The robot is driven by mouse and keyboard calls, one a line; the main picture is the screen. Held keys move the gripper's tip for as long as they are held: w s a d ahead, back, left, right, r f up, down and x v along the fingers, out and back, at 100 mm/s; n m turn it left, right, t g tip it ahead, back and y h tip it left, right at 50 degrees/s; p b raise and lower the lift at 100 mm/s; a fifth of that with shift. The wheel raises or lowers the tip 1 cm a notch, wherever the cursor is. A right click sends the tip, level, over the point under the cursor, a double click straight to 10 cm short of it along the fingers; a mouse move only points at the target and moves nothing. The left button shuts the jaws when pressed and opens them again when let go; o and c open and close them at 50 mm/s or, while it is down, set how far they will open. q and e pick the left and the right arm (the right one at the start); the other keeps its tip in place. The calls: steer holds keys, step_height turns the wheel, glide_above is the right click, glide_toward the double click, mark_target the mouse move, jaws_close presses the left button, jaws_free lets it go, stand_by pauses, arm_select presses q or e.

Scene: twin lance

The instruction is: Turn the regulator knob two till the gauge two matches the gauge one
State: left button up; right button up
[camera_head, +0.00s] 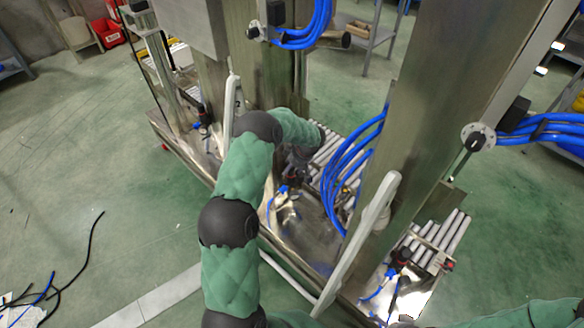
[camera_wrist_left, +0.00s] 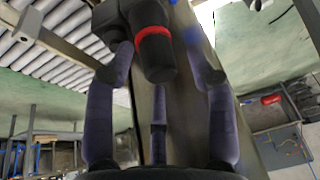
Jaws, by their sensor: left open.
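A black regulator knob with a red ring (camera_wrist_left: 155,50) hangs into the upper middle of the left wrist view. My left gripper (camera_wrist_left: 165,72) is open, its dark fingers on both sides of the knob. The right-hand finger is clearly apart from it; the left-hand finger is close, and contact cannot be told. In the head view my left gripper (camera_head: 298,168) reaches down beside the middle station, and my arm hides much of it. Another small black-and-red regulator (camera_head: 402,256) stands at the right station. No gauge face is readable in either view. My right gripper is out of view.
Tall steel columns (camera_head: 415,110) stand close to my left arm. A pale upright bar (camera_head: 365,225) is right of it. Blue hoses (camera_head: 345,165) hang beside the gripper. Grey roller conveyors (camera_head: 440,235) lie beyond. Open green floor (camera_head: 110,150) is at the left.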

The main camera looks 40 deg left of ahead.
arm_select(q)
steer(key=c, duration=1.1)
steer(key=shift+n, duration=0.5)
steer(key=shift+n+g+b, duration=0.3)
steer(key=shift+a, duration=0.1)
steer(key=o, duration=1.1)
steer(key=shift+s, duration=0.1)
steer(key=shift+r, duration=0.1)
